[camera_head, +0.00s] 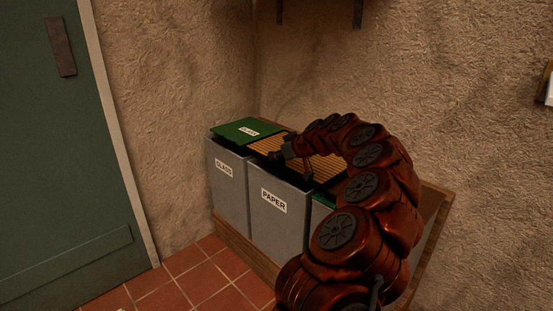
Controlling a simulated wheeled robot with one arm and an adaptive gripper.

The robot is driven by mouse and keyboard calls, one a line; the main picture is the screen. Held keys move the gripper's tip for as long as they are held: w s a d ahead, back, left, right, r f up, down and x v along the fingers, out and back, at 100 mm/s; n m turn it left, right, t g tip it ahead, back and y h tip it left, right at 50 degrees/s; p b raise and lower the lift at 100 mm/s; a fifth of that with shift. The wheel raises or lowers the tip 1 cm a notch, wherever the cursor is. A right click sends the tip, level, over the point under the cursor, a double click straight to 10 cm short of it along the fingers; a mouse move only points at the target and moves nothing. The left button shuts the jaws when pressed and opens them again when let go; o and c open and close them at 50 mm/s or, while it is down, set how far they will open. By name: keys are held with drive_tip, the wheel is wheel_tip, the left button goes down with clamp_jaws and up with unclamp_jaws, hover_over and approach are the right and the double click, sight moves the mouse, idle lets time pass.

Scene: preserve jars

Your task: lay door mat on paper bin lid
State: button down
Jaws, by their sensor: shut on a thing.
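The door mat (325,167) is brown and ribbed. It lies over the top of the grey bin labelled PAPER (277,222), and part of it is hidden behind my arm. The paper bin's lid is covered by the mat and cannot be made out; a dark gap shows along the bin's upper rim. My gripper (282,157) is shut on the mat near its left part, above the paper bin. I cannot tell whether the mat rests fully on the lid or is held slightly above it.
A grey bin labelled GLASS (227,185) with a green lid (248,130) stands to the left. Another bin (320,222) with a green edge is partly hidden by my arm. A wooden base (245,247) holds the bins against rough walls. A green door (62,150) is at left.

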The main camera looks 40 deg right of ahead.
drive_tip(key=c, duration=1.1)
unclamp_jaws()
drive_tip(key=shift+c, duration=0.2)
drive_tip(key=shift+s+r, duration=0.1)
drive_tip(key=shift+r, duration=0.05)
drive_tip(key=p+v, duration=0.2)
drive_tip(key=v, duration=0.8)
drive_tip(key=shift+s+r+p, duration=0.1)
drive_tip(key=shift+r+p, duration=0.1)
drive_tip(key=shift+p, duration=0.15)
drive_tip(key=shift+s+r, duration=0.3)
drive_tip(key=shift+s, duration=0.35)
